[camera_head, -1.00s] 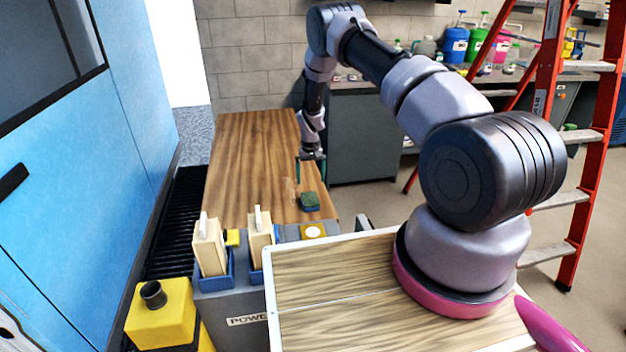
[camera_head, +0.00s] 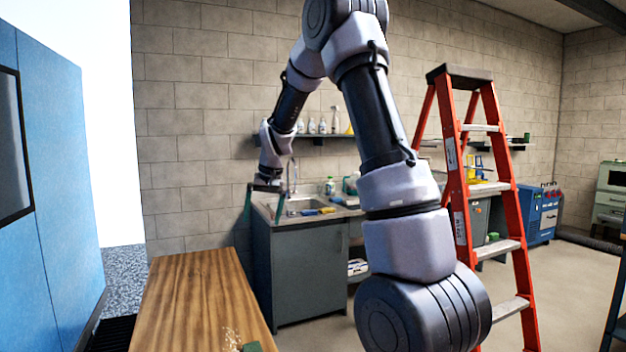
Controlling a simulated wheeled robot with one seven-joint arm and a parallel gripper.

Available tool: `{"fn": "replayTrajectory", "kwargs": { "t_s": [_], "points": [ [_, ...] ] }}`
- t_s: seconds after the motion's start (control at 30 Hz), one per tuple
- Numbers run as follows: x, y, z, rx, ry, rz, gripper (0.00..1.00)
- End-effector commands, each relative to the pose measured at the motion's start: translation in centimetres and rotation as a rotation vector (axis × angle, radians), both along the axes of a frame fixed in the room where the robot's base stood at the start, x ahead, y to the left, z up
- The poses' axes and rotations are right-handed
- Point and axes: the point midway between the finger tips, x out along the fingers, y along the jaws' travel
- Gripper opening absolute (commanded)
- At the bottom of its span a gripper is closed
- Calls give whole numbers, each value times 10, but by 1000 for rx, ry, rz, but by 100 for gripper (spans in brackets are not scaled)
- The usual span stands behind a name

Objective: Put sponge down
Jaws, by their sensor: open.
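A green sponge (camera_head: 252,347) lies on the wooden tabletop (camera_head: 190,300), at the bottom edge of the picture, where most of it is cut off. Pale crumbs or specks lie on the wood just behind it. My gripper (camera_head: 265,215) hangs well above the tabletop and apart from the sponge, in front of the sink counter in the picture. Its two green-tipped fingers are spread, with nothing seen between them.
A grey counter with a sink (camera_head: 297,207) stands behind the table, with small coloured items on its edge. A wall shelf (camera_head: 315,136) holds bottles. An orange stepladder (camera_head: 460,200) stands at the right. A blue cabinet (camera_head: 55,190) flanks the left.

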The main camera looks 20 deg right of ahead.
Motion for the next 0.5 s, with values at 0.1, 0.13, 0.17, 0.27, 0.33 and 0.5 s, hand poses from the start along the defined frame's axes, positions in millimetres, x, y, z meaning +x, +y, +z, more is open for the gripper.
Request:
{"fn": "replayTrajectory", "kwargs": {
  "t_s": [0.1, 0.13, 0.17, 0.27, 0.33, 0.5],
  "points": [
    [-45, -7, 55, 25, -55, -27, 100],
    [-56, -8, 67, 31, -68, -34, 100],
    [-68, -10, 77, 36, -79, -40, 100],
    [-109, -13, 107, 54, -119, -60, 100],
    [-139, -16, 125, 65, -146, -74, 100],
    [-212, -21, 151, 91, -213, -106, 100]
  ]
}}
